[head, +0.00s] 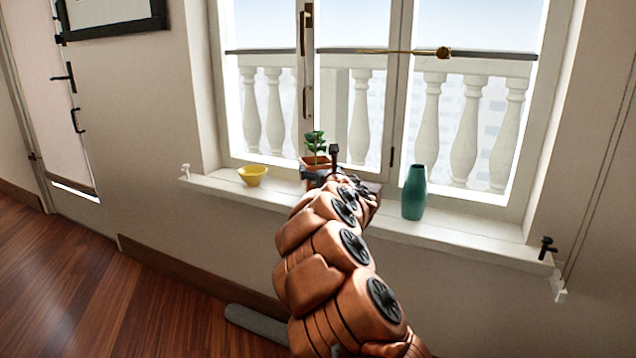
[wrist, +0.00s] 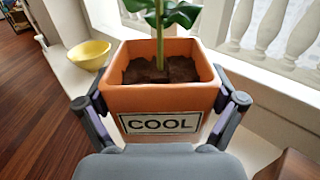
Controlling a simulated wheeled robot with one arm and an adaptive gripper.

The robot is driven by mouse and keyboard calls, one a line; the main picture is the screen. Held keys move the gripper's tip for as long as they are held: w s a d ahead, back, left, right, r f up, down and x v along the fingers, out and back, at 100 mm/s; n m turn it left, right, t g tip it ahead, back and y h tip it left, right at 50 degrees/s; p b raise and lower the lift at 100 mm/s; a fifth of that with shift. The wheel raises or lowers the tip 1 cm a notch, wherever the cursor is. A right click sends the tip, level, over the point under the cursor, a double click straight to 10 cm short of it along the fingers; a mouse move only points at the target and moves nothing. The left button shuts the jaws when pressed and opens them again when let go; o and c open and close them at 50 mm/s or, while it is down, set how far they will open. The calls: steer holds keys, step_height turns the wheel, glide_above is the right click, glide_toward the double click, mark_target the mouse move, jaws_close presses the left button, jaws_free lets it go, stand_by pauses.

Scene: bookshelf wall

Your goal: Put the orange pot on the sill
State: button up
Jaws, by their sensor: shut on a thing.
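The orange pot (wrist: 160,98) is square, holds dark soil and a green plant, and has a label reading COOL on its near face. In the head view the pot (head: 312,161) is upright at the white sill (head: 450,238), partly hidden by my arm. My gripper (wrist: 161,106) is shut on it, one finger on each side. In the head view my gripper (head: 325,176) is mostly hidden behind my arm. I cannot tell whether the pot's base touches the sill.
A yellow bowl (head: 252,175) stands on the sill to the left of the pot. A teal vase (head: 414,192) stands to the right. The sill is bare right of the vase. The closed window (head: 350,100) rises behind.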

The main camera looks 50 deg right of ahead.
steer(key=shift+w+d+f+b, duration=0.1)
steer(key=shift+f+b, duration=0.9)
steer(key=shift+f, duration=0.7)
steer(key=shift+f, duration=0.15)
steer(key=o, duration=1.4)
steer(key=shift+r, duration=0.2)
steer(key=shift+s+a+f, duration=0.15)
steer(key=shift+s+a, duration=0.1)
steer(key=shift+s, duration=0.35)
steer(key=shift+p+v, duration=1.4)
steer(key=shift+v, duration=4)
